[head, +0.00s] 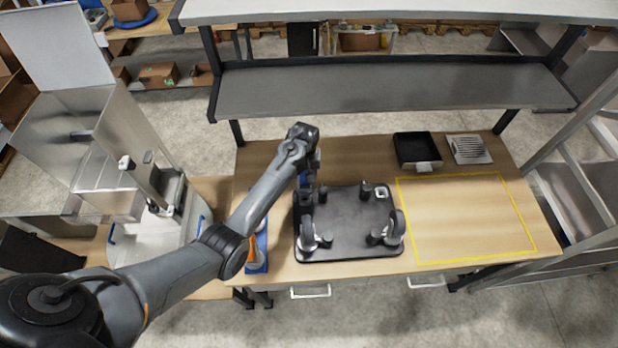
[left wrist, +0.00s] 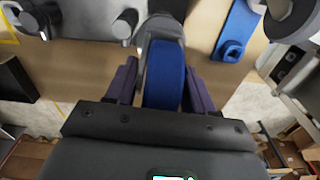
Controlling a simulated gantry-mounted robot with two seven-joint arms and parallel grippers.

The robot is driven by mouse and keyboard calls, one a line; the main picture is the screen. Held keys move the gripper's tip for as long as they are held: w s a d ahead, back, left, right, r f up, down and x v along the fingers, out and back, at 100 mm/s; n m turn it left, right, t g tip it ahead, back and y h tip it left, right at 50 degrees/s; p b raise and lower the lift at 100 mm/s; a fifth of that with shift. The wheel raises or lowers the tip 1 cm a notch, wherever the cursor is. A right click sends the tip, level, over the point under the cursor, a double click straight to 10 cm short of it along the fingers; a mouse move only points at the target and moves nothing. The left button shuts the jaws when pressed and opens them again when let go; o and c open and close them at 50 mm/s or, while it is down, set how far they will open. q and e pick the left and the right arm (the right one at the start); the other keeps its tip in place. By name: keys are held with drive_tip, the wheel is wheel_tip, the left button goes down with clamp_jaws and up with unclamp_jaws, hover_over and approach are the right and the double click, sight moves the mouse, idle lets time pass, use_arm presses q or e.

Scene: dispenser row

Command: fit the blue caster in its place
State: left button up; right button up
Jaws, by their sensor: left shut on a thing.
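The blue caster (left wrist: 163,75) has a blue wheel in a grey fork. My left gripper (left wrist: 162,85) is shut on its wheel, with one purple finger on each side. In the head view, my left gripper (head: 307,184) is at the back left corner of the black base plate (head: 345,222), and the arm partly hides the caster. The plate also shows in the left wrist view (left wrist: 85,18). I cannot tell whether the caster touches the plate or is seated in it. Grey casters stand at the plate's front left (head: 308,237) and front right (head: 394,230). My right gripper is not in view.
A blue holder (head: 257,262) lies left of the plate, partly under my arm. A black tray (head: 415,150) and a grey slotted part (head: 468,149) are at the back right. The yellow-outlined area (head: 465,220) is clear. A shelf (head: 390,88) rises behind the table.

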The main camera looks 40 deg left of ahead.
use_arm(q)
drive_tip(key=shift+w+a+f+n, duration=0.25)
drive_tip(key=shift+a+f+n, duration=0.1)
drive_tip(key=shift+f, duration=0.2)
drive_tip(key=shift+f+b, duration=1.4)
drive_tip(key=shift+b, duration=0.2)
drive_tip(key=shift+p, duration=0.35)
drive_tip(key=shift+f+b, duration=1.15)
drive_tip(key=shift+f, duration=0.75)
drive_tip(key=o, duration=1.5)
